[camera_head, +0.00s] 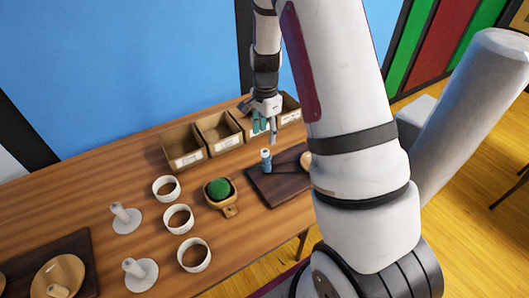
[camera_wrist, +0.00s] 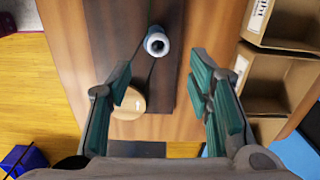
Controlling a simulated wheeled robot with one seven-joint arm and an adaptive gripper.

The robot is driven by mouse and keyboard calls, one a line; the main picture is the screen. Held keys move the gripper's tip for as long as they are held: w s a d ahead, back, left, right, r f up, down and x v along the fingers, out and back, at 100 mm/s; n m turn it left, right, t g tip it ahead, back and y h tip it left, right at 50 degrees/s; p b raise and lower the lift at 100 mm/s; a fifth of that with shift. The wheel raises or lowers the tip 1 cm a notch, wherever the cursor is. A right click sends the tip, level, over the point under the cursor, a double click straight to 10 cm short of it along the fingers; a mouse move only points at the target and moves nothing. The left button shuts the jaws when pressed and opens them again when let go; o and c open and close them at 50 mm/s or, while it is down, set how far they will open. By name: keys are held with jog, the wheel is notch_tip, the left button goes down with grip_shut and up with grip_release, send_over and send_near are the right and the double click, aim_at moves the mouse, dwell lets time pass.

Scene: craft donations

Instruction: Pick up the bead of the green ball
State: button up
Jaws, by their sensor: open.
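The green ball (camera_head: 219,187) sits in a small wooden cup with a handle (camera_head: 229,209) near the middle of the table. I cannot make out a separate bead on it, and it does not show in the wrist view. My gripper (camera_head: 264,129) is open and empty, to the right of the ball and further back, above a dark board (camera_head: 285,187). A blue and white spool-like piece (camera_head: 266,163) stands upright on that board below my gripper. In the wrist view this piece (camera_wrist: 156,42) lies just beyond my spread fingers (camera_wrist: 162,82).
Open cardboard bins (camera_head: 182,160) line the table's back edge. Three white rings (camera_head: 194,268) and two pegs on round white bases (camera_head: 127,226) stand left of the ball. A round wooden piece (camera_wrist: 127,101) lies on the dark board. Another board (camera_head: 20,290) is at far left.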

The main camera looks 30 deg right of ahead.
aim_at(265, 149)
jog(key=shift+s+a+f+p, duration=0.1)
jog(key=shift+f+p, duration=0.2)
jog(key=shift+f, duration=1.55)
jog(key=shift+s+a+f+p, duration=0.1)
jog(key=shift+f+p, duration=0.15)
jog(key=shift+f, duration=1.6)
jog(key=c, duration=0.8)
jog(key=shift+w+r, duration=0.1)
jog(key=shift+c, duration=0.2)
